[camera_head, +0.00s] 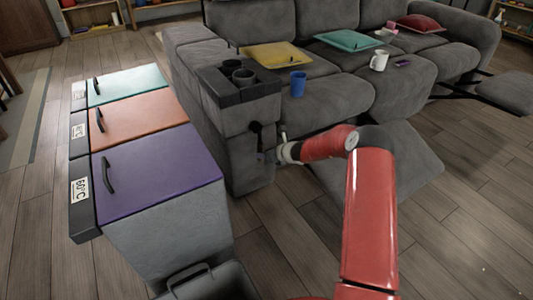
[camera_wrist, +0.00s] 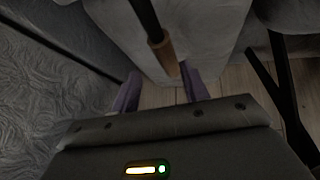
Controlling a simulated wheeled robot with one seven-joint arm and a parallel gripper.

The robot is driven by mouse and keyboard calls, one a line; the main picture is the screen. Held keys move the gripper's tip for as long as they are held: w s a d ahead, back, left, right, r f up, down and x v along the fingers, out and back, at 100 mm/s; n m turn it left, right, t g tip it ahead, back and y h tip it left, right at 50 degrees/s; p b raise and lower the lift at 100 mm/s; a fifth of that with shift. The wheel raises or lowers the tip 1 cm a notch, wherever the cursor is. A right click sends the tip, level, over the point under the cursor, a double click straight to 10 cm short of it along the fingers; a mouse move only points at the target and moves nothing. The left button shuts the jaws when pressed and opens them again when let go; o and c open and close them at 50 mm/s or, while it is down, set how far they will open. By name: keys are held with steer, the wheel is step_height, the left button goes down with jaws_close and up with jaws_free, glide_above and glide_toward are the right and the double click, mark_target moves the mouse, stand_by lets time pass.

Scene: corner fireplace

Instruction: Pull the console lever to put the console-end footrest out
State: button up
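The console lever (camera_head: 257,138) is a dark handle on the side of the grey console (camera_head: 222,118), at the near end of the sofa. My gripper (camera_head: 269,156) is right at the lever's lower end. In the wrist view the lever (camera_wrist: 158,42) is a dark rod with a brown end. The end reaches between the two purple fingers of my gripper (camera_wrist: 159,75), nearer the right finger. The fingers are apart; I cannot tell whether they touch the lever. The console-end footrest (camera_head: 390,178) is a grey padded panel slanting out from the sofa front, partly hidden behind my arm.
Bins with teal, orange and purple lids (camera_head: 155,168) stand left of the console. A blue cup (camera_head: 298,84), a white mug (camera_head: 379,60) and cushions (camera_head: 276,55) rest on the sofa. Another footrest (camera_head: 507,92) sticks out at the far end. Wood floor is clear at lower right.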

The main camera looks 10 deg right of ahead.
steer(key=v, duration=0.7)
steer(key=shift+s+d+r+b, duration=0.15)
steer(key=shift+s+r+b, duration=0.15)
steer(key=shift+b, duration=0.15)
